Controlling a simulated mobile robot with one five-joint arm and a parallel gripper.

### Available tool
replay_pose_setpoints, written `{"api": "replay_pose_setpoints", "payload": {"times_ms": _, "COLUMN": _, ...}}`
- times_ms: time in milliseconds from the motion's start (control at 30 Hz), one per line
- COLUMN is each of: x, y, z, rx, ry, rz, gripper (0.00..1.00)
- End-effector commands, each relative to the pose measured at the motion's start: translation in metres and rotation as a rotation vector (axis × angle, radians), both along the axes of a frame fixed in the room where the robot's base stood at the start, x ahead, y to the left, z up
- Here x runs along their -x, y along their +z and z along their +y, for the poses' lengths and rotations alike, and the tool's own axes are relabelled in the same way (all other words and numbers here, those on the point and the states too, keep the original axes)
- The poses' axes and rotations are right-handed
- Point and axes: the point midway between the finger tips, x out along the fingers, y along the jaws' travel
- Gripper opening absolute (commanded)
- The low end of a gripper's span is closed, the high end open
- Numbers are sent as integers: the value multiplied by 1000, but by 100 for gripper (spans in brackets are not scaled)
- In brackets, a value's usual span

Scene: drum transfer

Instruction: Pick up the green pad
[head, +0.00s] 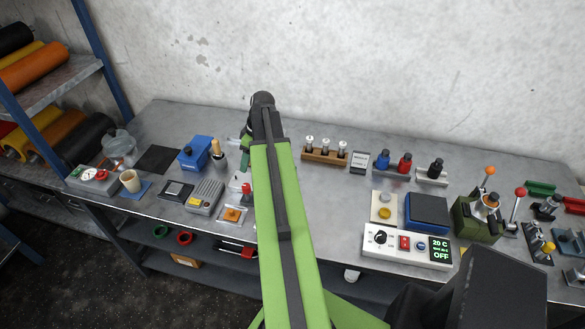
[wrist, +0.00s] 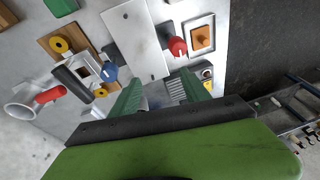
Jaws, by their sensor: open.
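A green block-like piece (wrist: 60,7), possibly the green pad, is cut off by the top left edge of the wrist view. Only part of it shows, so I cannot tell its full shape. My gripper (wrist: 162,76) is open and empty, with its two green fingers apart above the bench. The green piece lies well off to the upper left of the fingers in that view. In the head view my gripper (head: 245,145) is mostly hidden behind my arm, which also covers the middle of the bench.
A white plate (wrist: 135,38) lies ahead of the fingers, with a red knob (wrist: 177,46) and an orange square piece (wrist: 202,37) beside it. A blue box (head: 196,153) stands on the left. A control box (head: 407,246) and a green lever unit (head: 478,217) stand on the right.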

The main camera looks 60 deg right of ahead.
Motion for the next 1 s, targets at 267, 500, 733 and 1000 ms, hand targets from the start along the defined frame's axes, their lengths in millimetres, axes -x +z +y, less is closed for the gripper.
{"api": "replay_pose_setpoints", "payload": {"times_ms": 267, "x": 129, "y": 26, "z": -151, "rx": 64, "ry": 52, "rz": -149, "gripper": 55}}
{"api": "replay_pose_setpoints", "payload": {"times_ms": 500, "x": 149, "y": 26, "z": -166, "rx": 81, "ry": 69, "rz": -170, "gripper": 55}}
{"api": "replay_pose_setpoints", "payload": {"times_ms": 733, "x": 139, "y": -5, "z": -162, "rx": 80, "ry": 70, "rz": -169, "gripper": 55}}
{"api": "replay_pose_setpoints", "payload": {"times_ms": 1000, "x": 117, "y": -63, "z": -156, "rx": 79, "ry": 69, "rz": -168, "gripper": 55}}
